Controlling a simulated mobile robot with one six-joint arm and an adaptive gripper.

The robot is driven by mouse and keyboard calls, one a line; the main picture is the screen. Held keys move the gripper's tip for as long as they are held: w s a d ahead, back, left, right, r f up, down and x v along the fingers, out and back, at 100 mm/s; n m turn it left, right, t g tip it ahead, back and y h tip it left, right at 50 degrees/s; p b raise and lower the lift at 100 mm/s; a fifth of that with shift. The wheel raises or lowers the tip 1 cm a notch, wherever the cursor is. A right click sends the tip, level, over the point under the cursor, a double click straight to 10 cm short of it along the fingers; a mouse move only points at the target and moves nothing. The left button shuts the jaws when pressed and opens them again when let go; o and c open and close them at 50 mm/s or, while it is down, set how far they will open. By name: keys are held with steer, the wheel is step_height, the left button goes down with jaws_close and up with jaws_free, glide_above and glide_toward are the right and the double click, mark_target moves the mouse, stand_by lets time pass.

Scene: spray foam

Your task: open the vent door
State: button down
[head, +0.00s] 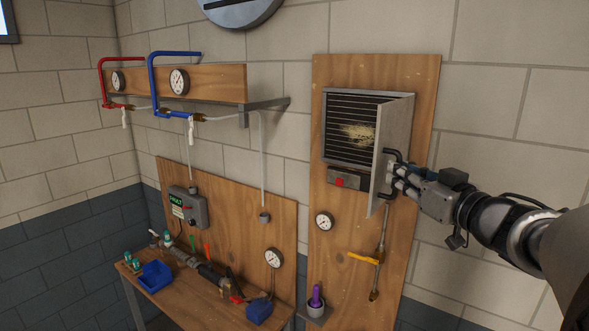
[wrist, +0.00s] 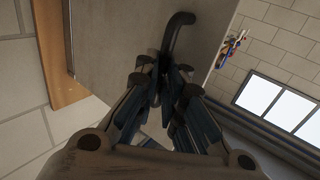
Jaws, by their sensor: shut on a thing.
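The vent door (head: 395,147) is a grey panel hinged at the right of the vent. It stands swung well out from the wall. Behind it the slatted vent (head: 345,125) shows, with a pale tan patch on its slats. A dark bent handle (head: 391,152) is on the door's outer face. My gripper (head: 396,178) is at this handle, on the right side of the door. In the wrist view, my gripper (wrist: 165,75) is shut on the handle (wrist: 178,30), and the door's grey face (wrist: 125,40) fills the middle. The exact finger contact is partly hidden.
A red button (head: 340,182) sits below the vent. A gauge (head: 324,222), a pipe with a yellow lever (head: 364,258) and a purple item in a cup (head: 317,297) are lower on the wooden board (head: 415,110). A cluttered workbench (head: 185,308) stands at left.

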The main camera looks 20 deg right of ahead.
steer(key=c, duration=2.1)
jaws_free()
steer(key=shift+d+r, duration=0.25)
steer(key=shift+r, duration=0.05)
steer(key=o, duration=0.4)
steer(key=shift+w+d+f, duration=0.25)
steer(key=shift+w+d, duration=0.1)
steer(key=shift+d, duration=0.05)
steer(key=shift+a, duration=0.15)
steer(key=shift+a, duration=0.1)
steer(key=shift+s, duration=0.15)
steer(key=s, duration=1.2)
steer(key=shift+d, duration=0.4)
steer(key=shift+w+d, duration=0.1)
steer(key=shift+w, duration=0.05)
